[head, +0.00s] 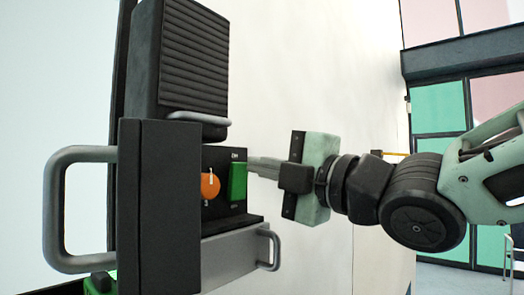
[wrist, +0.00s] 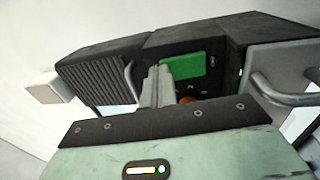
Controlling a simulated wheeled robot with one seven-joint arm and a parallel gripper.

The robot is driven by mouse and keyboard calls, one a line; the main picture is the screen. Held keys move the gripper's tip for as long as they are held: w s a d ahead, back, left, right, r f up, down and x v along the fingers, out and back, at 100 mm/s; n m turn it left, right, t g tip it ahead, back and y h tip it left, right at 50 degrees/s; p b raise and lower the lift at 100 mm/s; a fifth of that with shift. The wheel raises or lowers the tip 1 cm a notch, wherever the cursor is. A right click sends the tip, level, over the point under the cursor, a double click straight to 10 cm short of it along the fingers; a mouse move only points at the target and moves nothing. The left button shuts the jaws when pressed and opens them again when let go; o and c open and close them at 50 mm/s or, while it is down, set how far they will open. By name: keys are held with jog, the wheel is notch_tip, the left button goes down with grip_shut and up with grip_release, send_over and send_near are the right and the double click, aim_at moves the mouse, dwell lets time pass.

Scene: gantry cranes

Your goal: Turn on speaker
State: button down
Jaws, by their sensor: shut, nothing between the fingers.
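The speaker (head: 158,212) is a dark box unit with a ribbed grille (head: 194,60) at its top. Its recessed panel carries an orange knob (head: 210,185) and a green switch (head: 238,182) with small white lettering. My gripper (head: 252,165) is shut and empty, with its fingertips at the right side of the green switch. In the wrist view the fingertips (wrist: 160,72) lie beside the green switch (wrist: 183,64), and the orange knob (wrist: 187,100) shows partly behind them. I cannot tell whether the fingertips touch the switch.
Grey metal handles stick out at the left (head: 62,210) and lower right (head: 271,248) of the unit. A grey box part (head: 232,262) sits below the panel. A pale wall (head: 300,60) stands behind. A green object (head: 98,284) shows at the bottom left.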

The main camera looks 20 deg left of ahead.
jog(key=shift+a, duration=0.25)
jog(key=shift+w, duration=0.1)
jog(key=shift+w+a+b, duration=0.1)
jog(key=shift+a+b, duration=0.15)
jog(key=shift+b, duration=0.5)
jog(key=shift+r, duration=0.15)
